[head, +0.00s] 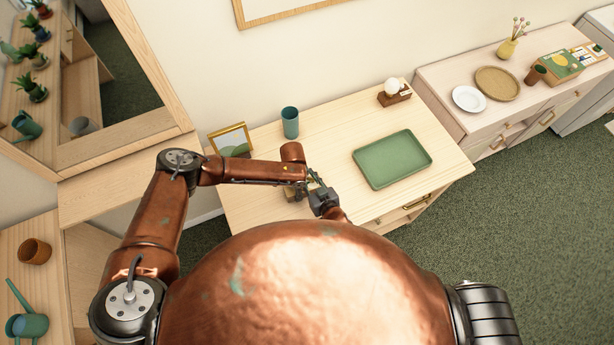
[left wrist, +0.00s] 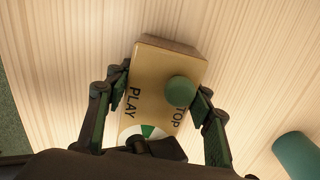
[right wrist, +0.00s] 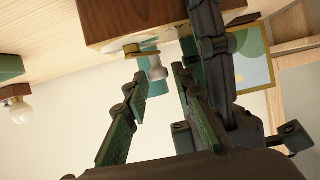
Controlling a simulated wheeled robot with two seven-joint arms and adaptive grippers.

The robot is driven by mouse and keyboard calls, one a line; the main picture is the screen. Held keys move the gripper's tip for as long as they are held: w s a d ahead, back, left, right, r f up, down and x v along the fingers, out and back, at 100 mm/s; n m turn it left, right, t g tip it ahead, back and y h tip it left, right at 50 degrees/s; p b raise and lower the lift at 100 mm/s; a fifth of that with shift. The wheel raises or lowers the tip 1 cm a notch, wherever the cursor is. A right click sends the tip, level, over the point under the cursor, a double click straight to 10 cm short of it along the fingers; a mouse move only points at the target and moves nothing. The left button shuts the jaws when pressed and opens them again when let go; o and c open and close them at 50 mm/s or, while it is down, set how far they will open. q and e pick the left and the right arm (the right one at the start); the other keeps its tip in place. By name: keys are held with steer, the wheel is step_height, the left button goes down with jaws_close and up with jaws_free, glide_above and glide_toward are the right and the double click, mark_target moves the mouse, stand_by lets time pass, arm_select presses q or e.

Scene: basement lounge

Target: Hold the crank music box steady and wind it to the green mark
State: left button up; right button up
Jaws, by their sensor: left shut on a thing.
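The music box (left wrist: 160,60) is a brass-topped wooden block marked PLAY and STOP, with a round green knob (left wrist: 180,91) and a dial with a green-and-white sector (left wrist: 146,131), partly covered by my gripper. My left gripper (left wrist: 163,88) is shut on the box, one finger on each side. In the right wrist view the box's wooden side (right wrist: 140,22) carries a brass crank (right wrist: 137,50) with a pale knob (right wrist: 158,71). My right gripper (right wrist: 160,72) is open, its fingertips on either side of the pale knob with visible gaps. In the head view my arms mostly hide the box (head: 297,194).
On the table (head: 335,120) stand a teal cup (head: 290,122) and a picture frame (head: 231,141) behind the box. A green tray (head: 393,158) lies to the right, and a bulb lamp (head: 394,93) stands at the back. Bare wood lies between cup and tray.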

steer(key=shift+c, duration=0.4)
jaws_close()
steer(key=shift+r+n+y, duration=0.15)
steer(key=shift+n+y, duration=0.35)
steer(key=shift+y, duration=0.1)
stand_by(0.3)
arm_select(q)
steer(key=shift+d, duration=0.15)
arm_select(e)
steer(key=n+g+y, duration=0.3)
steer(key=n, duration=0.1)
steer(key=shift+s+y, duration=0.3)
steer(key=shift+y, duration=0.1)
arm_select(q)
steer(key=shift+d, duration=0.1)
arm_select(e)
steer(key=shift+s+d+n+g+y, duration=0.1)
steer(key=shift+s+n+g+y, duration=0.1)
steer(key=shift+n+g+y, duration=0.6)
steer(key=shift+s+n+g+y, duration=0.2)
steer(key=shift+n+g+y, duration=0.2)
steer(key=shift+n+g, duration=0.75)
steer(key=shift+d+g, duration=0.1)
steer(key=shift+g, duration=0.15)
